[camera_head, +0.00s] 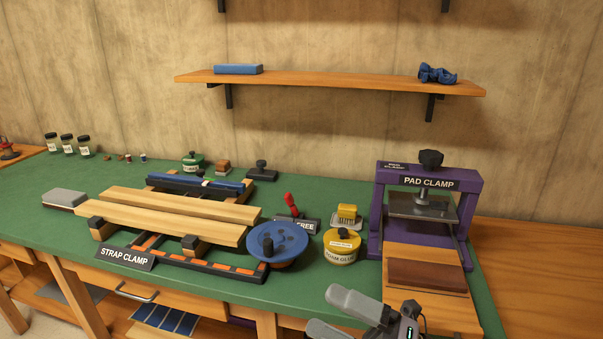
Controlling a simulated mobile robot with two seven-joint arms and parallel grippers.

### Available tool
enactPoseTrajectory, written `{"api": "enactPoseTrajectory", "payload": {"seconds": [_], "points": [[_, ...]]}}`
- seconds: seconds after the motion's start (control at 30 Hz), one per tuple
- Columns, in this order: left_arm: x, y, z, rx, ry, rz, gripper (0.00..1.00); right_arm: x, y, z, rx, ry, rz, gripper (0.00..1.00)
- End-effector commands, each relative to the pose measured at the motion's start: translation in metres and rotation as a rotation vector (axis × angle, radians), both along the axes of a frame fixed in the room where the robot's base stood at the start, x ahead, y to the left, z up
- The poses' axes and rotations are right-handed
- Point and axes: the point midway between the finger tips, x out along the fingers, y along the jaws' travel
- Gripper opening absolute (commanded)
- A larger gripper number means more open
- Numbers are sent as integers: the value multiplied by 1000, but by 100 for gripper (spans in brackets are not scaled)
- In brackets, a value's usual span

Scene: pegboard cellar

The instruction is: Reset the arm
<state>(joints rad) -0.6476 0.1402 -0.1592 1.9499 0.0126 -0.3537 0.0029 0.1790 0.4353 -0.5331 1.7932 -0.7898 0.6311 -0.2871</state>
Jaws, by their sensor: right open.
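My right gripper (338,316) shows at the bottom edge, right of centre. Its two grey fingers point left and stand apart, with nothing seen between them. It is in front of the bench's front edge, below the yellow glue pot (342,245) and left of the wooden base of the purple pad clamp (376,215). The rest of my right arm is cut off by the frame. My left gripper is not in view.
A brown block (428,276) lies on the pad clamp's base. A wall shelf (330,80) is above.

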Motion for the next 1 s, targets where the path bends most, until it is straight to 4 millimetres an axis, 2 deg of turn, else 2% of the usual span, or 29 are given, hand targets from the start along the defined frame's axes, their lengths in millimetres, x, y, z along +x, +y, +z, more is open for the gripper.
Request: {"api": "enactPoseTrajectory", "payload": {"seconds": [0.03, 0.17, 0.27, 0.37, 0.43, 0.6, 0.7, 0.8, 1.0], "points": [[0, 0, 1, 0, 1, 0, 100, 4, -9, -9, 87, 130, -72, 100], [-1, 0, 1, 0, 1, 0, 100, 14, -41, -41, 292, 458, -261, 100], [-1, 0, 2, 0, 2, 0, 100, 12, -69, -81, 434, 721, -409, 100], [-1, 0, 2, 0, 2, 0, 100, -3, -97, -127, 564, 977, -550, 100], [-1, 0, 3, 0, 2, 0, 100, -20, -113, -159, 643, 1146, -644, 100], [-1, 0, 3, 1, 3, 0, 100, -74, -142, -226, 798, 1495, -839, 100], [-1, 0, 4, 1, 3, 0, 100, -102, -150, -250, 860, 1636, -917, 100], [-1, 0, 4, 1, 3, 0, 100, -119, -154, -263, 893, 1714, -961, 100], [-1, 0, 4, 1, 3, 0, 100, -125, -156, -268, 905, 1743, -977, 100]]}}
